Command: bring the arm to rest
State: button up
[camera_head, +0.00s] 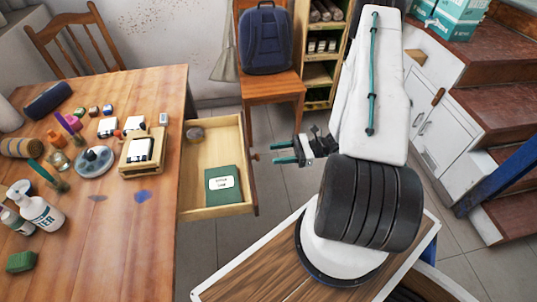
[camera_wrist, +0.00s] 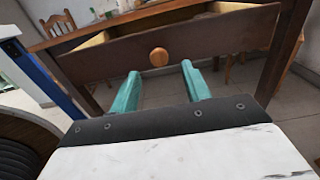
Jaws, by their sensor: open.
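My gripper (camera_head: 283,153) is to the right of the open drawer in the head view, with its two teal fingers apart and nothing between them. My white arm (camera_head: 375,85) reaches up and folds above my base. In the wrist view my gripper (camera_wrist: 160,88) points at the dark drawer front (camera_wrist: 200,45) and its round wooden knob (camera_wrist: 159,57). The fingers look apart from the knob.
A chair with a blue backpack (camera_head: 265,40) is behind. Stairs (camera_head: 505,150) are at the right. Floor shows between.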

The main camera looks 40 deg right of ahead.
jog(key=v, duration=0.2)
jog(key=shift+s+d, duration=0.15)
jog(key=shift+d, duration=0.2)
